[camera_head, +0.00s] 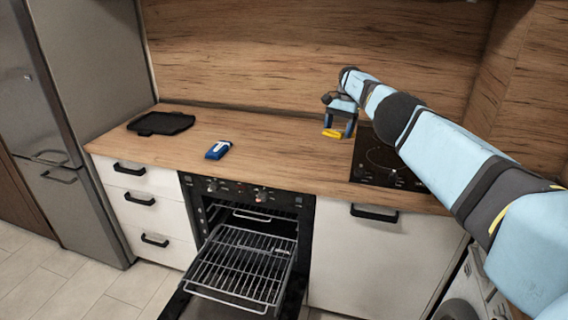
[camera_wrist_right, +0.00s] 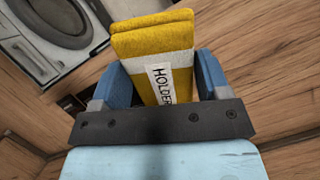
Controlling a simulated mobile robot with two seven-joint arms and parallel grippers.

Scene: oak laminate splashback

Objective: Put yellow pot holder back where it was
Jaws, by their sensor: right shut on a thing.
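The yellow pot holder (camera_wrist_right: 160,50) is folded and has a pale band with the letters "HOLDER" on it. My right gripper (camera_wrist_right: 165,85) is shut on it, with one blue finger on each side. In the head view the right gripper (camera_head: 340,127) is over the back of the worktop, left of the black hob. A small piece of the yellow pot holder (camera_head: 332,133) shows between its fingers there. I cannot tell whether the pot holder touches the worktop. My left gripper is not in view.
A blue and white packet (camera_head: 218,150) lies mid-worktop (camera_head: 270,140), and a black tray (camera_head: 160,123) lies at the left. The black hob (camera_head: 375,165) is under my right arm. The oven is open with its wire rack (camera_head: 240,265) pulled out.

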